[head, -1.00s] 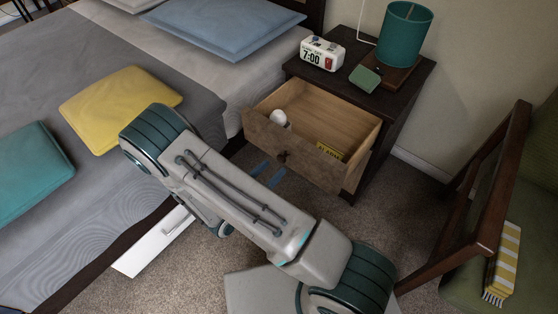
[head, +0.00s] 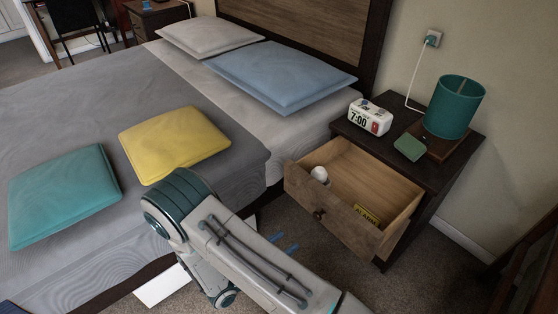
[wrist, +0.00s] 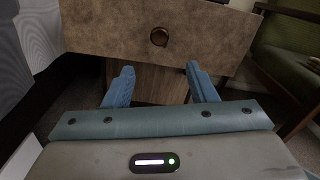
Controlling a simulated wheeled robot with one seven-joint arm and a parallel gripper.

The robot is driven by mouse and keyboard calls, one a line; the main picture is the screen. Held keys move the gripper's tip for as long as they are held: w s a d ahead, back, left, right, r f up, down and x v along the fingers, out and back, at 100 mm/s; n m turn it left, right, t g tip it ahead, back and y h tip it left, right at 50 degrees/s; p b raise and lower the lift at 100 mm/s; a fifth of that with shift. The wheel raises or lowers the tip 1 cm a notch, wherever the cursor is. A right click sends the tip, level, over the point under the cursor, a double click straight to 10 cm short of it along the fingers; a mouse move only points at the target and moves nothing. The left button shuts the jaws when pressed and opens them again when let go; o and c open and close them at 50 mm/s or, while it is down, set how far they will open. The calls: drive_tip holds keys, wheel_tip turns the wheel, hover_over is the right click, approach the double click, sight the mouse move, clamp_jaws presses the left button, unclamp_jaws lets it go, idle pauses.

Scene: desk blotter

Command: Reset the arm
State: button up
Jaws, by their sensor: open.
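My gripper (wrist: 158,86) shows in the wrist view with its two blue fingers apart and nothing between them. It is in front of the nightstand's open drawer (wrist: 110,30), below the round knob (wrist: 159,37). In the head view my arm is folded at the lower middle, and the blue fingertips (head: 284,245) show just beyond it, below the drawer front (head: 325,208). The drawer is pulled out and holds a white rounded object (head: 320,174) and a yellow labelled item (head: 367,214).
The nightstand (head: 465,150) carries a white clock (head: 369,117), a green box (head: 410,147) and a teal lamp (head: 455,105). The bed with yellow (head: 175,143) and teal (head: 64,195) cushions fills the left. A wooden chair (head: 535,265) stands at the right edge. Carpet (head: 430,275) lies clear between.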

drive_tip(key=s+d+r+m+g+y+p, duration=0.1)
drive_tip(key=d+r+m+g+p, duration=0.3)
drive_tip(key=r, duration=0.4)
drive_tip(key=s+d+r+m+g+y+p, duration=0.1)
drive_tip(key=d+r+m+g+p, duration=0.25)
drive_tip(key=r+m, duration=0.4)
drive_tip(key=s+d+r+m+g+y+p, duration=0.15)
drive_tip(key=r+m+g+p, duration=0.3)
drive_tip(key=r, duration=0.55)
drive_tip(key=s+d+r+m+t+y+p, duration=0.1)
drive_tip(key=s+r+m+y+p, duration=0.1)
drive_tip(key=r, duration=0.6)
drive_tip(key=s+d+r+m+t+y+p, duration=0.1)
drive_tip(key=s+r+m+y+p, duration=0.1)
drive_tip(key=r+m+y+p, duration=0.3)
drive_tip(key=s+d+r+m+t+y+p, duration=0.1)
drive_tip(key=r+m+p, duration=0.4)
drive_tip(key=r, duration=0.8)
drive_tip(key=s+y, duration=0.1)
drive_tip(key=y, duration=0.1)
drive_tip(key=shift+s+d+r+m+t+y, duration=0.15)
drive_tip(key=shift+s+r+m+t+y, duration=0.1)
drive_tip(key=shift+m+t+y, duration=0.15)
drive_tip(key=shift+d, duration=0.1)
